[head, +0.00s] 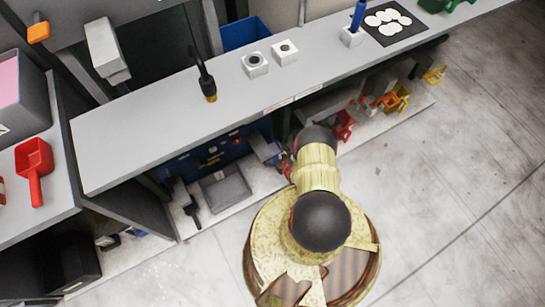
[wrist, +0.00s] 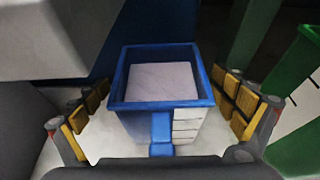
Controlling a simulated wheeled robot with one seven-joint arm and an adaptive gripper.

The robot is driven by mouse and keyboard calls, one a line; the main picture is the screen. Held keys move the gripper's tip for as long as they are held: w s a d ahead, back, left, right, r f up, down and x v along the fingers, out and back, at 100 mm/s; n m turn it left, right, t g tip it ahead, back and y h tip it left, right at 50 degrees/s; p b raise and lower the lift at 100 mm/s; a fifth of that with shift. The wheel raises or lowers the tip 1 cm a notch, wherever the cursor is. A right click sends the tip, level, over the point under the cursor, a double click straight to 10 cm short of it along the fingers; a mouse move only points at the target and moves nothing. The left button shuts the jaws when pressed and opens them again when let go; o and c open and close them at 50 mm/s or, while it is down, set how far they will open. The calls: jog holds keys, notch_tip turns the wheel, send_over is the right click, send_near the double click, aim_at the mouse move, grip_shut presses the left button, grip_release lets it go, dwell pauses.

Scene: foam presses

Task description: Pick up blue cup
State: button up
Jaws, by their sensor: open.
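The blue cup (wrist: 163,108) stands in the middle of the wrist view. It has a square blue rim, a pale inside, a blue strip down the near side and a white lined label. My gripper (wrist: 163,92) is open, with one yellow-padded finger to the left of the cup and one to the right. The fingers are apart, and I cannot tell whether either touches the cup. In the head view my arm reaches under the bench top, and the gripper end is mostly hidden there.
The grey bench top (head: 160,140) overhangs the lower shelf (head: 230,198). A grey tray (head: 226,188) lies left of my arm, and red and yellow items sit to its right. In the wrist view, a green container (wrist: 300,90) stands right and a grey block (wrist: 60,35) hangs upper left.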

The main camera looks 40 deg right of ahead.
jog(key=c, duration=1.5)
jog(key=c, duration=0.3)
jog(key=shift+d+r, duration=0.1)
jog(key=shift+r, duration=0.05)
